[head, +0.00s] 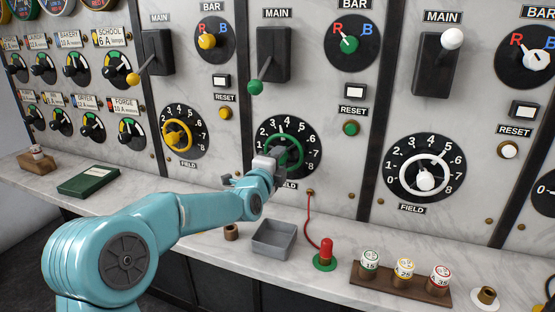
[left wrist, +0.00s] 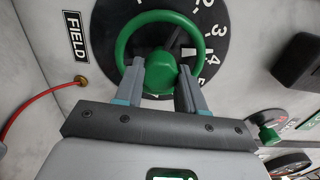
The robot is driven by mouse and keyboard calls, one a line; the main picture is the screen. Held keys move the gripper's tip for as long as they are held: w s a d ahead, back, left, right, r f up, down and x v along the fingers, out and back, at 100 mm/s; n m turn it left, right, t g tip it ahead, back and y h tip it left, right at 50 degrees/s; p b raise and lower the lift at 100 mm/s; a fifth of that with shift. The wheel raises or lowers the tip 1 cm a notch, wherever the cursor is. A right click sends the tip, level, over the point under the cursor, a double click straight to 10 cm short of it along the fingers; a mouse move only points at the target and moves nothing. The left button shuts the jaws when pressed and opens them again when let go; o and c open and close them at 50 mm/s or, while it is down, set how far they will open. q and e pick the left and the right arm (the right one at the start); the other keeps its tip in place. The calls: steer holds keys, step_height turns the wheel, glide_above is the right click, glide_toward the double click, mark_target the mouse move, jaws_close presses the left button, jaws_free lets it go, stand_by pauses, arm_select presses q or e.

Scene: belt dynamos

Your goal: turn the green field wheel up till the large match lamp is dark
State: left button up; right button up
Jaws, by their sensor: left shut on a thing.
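The green field wheel (head: 301,146) is on the black FIELD dial (head: 312,134) of the panel with the green handles. In the left wrist view the green wheel (left wrist: 122,45) is a ring with a thick green hub (left wrist: 160,72), and a white mark on the dial shows near the 4. My left gripper (head: 276,158) is at the wheel; in the left wrist view its fingers (left wrist: 161,76) close on the hub from both sides. A pale square window (head: 355,91) sits above RESET on this panel; I cannot tell which lamp is the large match lamp. My right gripper is out of view.
A yellow wheel (head: 178,137) and a white wheel (head: 424,175) flank the green one. On the shelf below stand a grey tray (head: 274,239), a red plug (head: 325,252) on a cord and a wooden rack (head: 400,283) of fuses. A green book (head: 88,181) lies left.

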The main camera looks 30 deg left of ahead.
arm_select(q)
steer(key=shift+r+m, duration=0.1)
steer(key=shift+m, duration=1.1)
steer(key=o, duration=1.1)
steer(key=shift+a, duration=0.1)
steer(key=shift+c, duration=0.2)
steer(key=shift+s, duration=0.1)
steer(key=b+v, duration=0.2)
steer(key=v, duration=1.4)
